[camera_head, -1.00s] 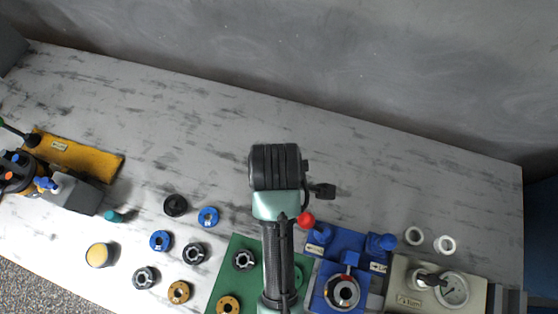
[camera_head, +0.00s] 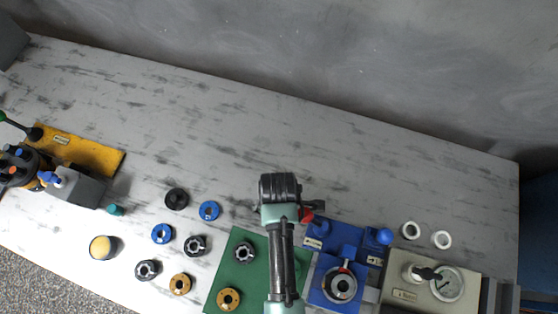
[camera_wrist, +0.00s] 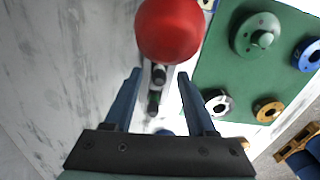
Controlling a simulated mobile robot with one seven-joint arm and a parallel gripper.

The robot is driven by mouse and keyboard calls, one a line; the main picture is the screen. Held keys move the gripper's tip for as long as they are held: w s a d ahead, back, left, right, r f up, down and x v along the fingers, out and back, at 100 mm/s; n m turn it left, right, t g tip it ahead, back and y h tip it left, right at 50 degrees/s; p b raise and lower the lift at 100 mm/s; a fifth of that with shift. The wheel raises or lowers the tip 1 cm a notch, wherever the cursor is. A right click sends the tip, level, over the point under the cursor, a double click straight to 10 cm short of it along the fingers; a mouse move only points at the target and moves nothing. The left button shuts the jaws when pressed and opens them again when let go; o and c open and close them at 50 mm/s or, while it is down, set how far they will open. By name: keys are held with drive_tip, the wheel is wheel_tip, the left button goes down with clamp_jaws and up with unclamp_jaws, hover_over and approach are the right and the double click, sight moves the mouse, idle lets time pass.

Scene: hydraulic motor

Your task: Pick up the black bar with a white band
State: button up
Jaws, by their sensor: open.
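A dark bar with a pale band (camera_wrist: 157,86) shows in the wrist view between and below my fingers; it looks like the black bar with a white band. Its upper end is partly hidden by a red ball (camera_wrist: 170,30). My gripper (camera_wrist: 159,76) is open, with a blue finger on each side of the bar and apart from it. In the head view my arm and wrist hide the bar and my fingertips. A bit of the red ball (camera_head: 307,217) shows beside my wrist there.
A green board (camera_head: 226,271) with round parts lies under my arm. The blue fixture (camera_head: 346,254) and beige gauge unit (camera_head: 405,293) stand to the right. Several loose rings lie left, near a yellow-topped cylinder (camera_head: 101,247). The back of the table is clear.

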drive_tip(key=shift+f, duration=0.65)
clamp_jaws()
wheel_tip(320, 180, up, 10)
drive_tip(key=shift+r, duration=0.1)
idle(0.4)
drive_tip(key=shift+w+r, duration=0.1)
drive_tip(key=shift+r+p, duration=1.55)
drive_tip(key=shift+p, duration=0.65)
